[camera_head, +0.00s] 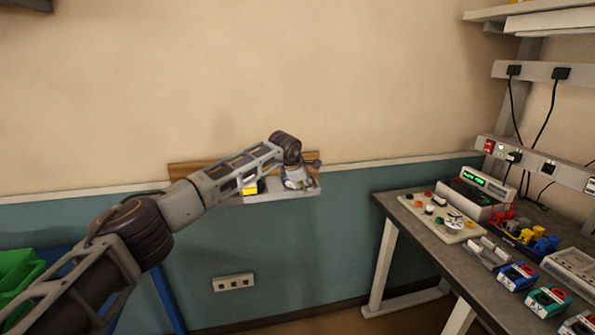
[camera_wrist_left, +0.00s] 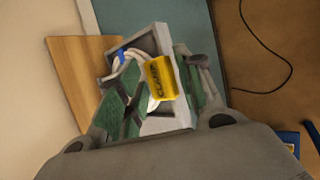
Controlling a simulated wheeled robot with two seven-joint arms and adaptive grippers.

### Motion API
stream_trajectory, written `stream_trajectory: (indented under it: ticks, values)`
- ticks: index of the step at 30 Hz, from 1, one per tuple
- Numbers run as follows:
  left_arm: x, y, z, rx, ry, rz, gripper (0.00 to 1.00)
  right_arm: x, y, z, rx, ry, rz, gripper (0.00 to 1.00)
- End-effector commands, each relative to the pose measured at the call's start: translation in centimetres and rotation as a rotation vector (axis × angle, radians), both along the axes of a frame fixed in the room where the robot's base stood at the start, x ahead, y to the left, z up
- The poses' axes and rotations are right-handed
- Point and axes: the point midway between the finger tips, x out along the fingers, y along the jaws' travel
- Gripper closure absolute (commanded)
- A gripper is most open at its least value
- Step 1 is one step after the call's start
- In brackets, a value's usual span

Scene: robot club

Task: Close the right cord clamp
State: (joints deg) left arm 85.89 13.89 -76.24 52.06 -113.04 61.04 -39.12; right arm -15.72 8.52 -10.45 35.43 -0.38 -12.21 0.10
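A small pale ledge (camera_head: 282,195) with a wooden board (camera_head: 190,170) behind it is fixed to the wall. My left gripper (camera_head: 302,180) is at the ledge's right part. A yellow block (camera_head: 250,187) shows under my left arm, left of the gripper. In the left wrist view, a yellow tag lettered like "CLAMP" (camera_wrist_left: 160,78) lies between my spread left fingers, beside white cords (camera_wrist_left: 123,66) with a blue band. I cannot tell whether both yellow things are the same. The fingers hide much of the clamp, and its closure is unclear. My right gripper is not in view.
A workbench (camera_head: 405,207) at the right carries a panel with knobs (camera_head: 448,217), a device with a green display (camera_head: 478,190) and several small boxes. A green bin (camera_head: 15,275) is at the lower left. A socket plate (camera_head: 233,282) is below the ledge.

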Motion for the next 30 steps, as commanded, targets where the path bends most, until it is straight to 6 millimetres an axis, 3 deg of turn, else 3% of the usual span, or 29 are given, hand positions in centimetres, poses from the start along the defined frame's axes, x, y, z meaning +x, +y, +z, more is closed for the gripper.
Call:
stream_trajectory:
  ticks: [30]
  values:
    - [-5.5,1.9,7.5,-0.001,-0.002,0.0,0.64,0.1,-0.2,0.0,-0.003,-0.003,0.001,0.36]
